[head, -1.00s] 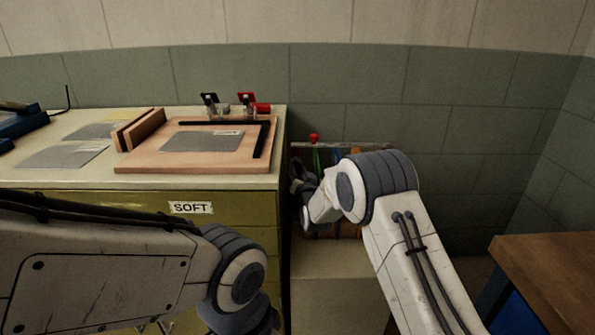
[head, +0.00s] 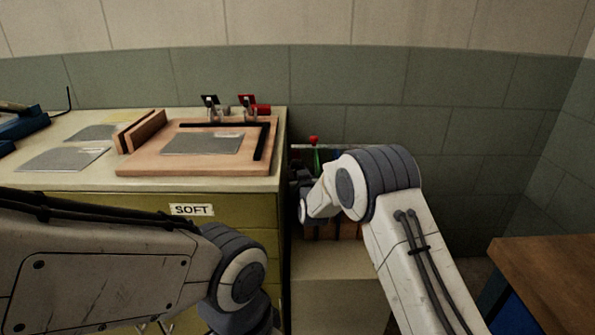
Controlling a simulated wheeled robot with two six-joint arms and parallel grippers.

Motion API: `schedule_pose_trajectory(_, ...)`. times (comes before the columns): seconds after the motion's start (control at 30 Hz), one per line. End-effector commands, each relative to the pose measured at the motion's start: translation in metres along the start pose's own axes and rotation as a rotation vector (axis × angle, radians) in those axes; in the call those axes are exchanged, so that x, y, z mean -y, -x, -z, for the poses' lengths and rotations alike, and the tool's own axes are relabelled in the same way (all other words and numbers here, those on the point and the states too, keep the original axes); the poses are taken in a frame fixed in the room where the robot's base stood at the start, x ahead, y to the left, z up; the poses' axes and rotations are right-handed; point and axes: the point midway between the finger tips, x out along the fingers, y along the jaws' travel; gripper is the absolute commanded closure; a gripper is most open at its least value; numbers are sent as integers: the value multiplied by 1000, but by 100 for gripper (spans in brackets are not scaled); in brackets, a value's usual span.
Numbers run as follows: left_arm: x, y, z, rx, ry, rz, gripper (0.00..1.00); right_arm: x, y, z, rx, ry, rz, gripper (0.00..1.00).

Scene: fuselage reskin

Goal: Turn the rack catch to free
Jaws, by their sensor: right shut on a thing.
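The rack (head: 352,147) stands low against the wall, right of the olive cabinet. A pale rail runs along its top, and a red knob (head: 313,140) rises above it. Green and blue items show below the rail. My right gripper (head: 298,179) is at the rack's left end, beside the cabinet, shut on the rack catch. The catch itself is hidden behind the gripper and wrist, so its position cannot be read. My left arm crosses the lower left; its gripper is out of the picture.
The olive cabinet (head: 232,222), labelled SOFT, holds a wooden board (head: 190,168) with a grey sheet (head: 203,144) and two clamps at its back edge. More sheets lie to the left. A wooden-topped bench (head: 550,265) stands at the lower right.

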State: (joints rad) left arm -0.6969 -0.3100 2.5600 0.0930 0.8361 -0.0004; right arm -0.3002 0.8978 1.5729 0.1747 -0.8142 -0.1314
Motion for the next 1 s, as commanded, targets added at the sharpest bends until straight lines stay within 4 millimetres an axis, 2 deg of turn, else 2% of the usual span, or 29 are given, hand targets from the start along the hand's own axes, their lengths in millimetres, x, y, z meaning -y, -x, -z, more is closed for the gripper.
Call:
schedule_pose_trajectory(0.3,0,4,0,0,0,0,50,2,0,1,20,109,-8,100)
schedule_pose_trajectory(0.77,0,4,0,0,0,0,50,2,0,0,23,124,-8,100)
schedule_pose_trajectory(0.8,0,4,0,0,0,0,50,2,0,0,23,124,-8,51)
schedule_pose_trajectory(0.83,0,4,0,0,0,0,50,2,0,0,23,124,-8,47)
schedule_pose_trajectory(1.0,0,4,0,0,0,0,50,2,0,0,22,123,-9,47)
